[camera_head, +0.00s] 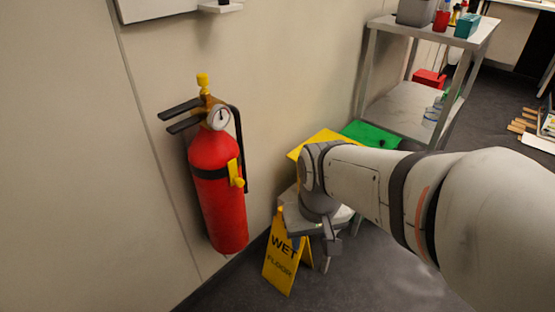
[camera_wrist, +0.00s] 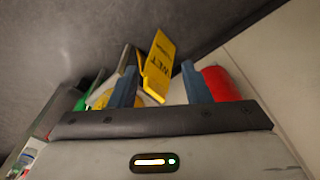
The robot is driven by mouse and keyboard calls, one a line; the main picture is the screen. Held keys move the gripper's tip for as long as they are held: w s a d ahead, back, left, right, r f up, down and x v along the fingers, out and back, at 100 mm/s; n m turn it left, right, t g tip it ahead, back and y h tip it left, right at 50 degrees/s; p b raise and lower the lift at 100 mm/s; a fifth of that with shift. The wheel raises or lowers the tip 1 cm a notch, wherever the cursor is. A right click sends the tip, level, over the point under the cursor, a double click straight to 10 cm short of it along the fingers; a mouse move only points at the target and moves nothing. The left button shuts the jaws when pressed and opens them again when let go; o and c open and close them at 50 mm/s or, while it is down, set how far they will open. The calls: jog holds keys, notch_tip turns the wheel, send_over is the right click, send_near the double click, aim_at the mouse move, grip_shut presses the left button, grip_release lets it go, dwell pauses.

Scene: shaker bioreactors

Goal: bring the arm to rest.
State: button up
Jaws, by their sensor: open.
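My arm reaches in from the right in the head view and ends in my gripper (camera_head: 332,242), which points down beside the wall. In the wrist view my gripper (camera_wrist: 159,68) shows two blue-grey fingers standing apart with nothing held between them. A yellow wet floor sign (camera_head: 279,262) stands on the floor just left of and below the gripper. The sign also shows beyond the fingers in the wrist view (camera_wrist: 158,57). Part of the sign is hidden behind the gripper in the head view.
A red fire extinguisher (camera_head: 218,190) hangs on the wall to the left. A metal shelf cart (camera_head: 398,108) with several items stands behind my arm. A green flat object (camera_head: 371,134) and a yellow one (camera_head: 318,143) lie near it.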

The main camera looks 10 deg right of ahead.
notch_tip(320, 180, up, 34)
jog(key=t+p, duration=0.1)
jog(key=p, duration=3)
jog(key=shift+d+r, duration=0.15)
jog(key=shift+r, duration=0.05)
jog(key=shift+s, duration=0.1)
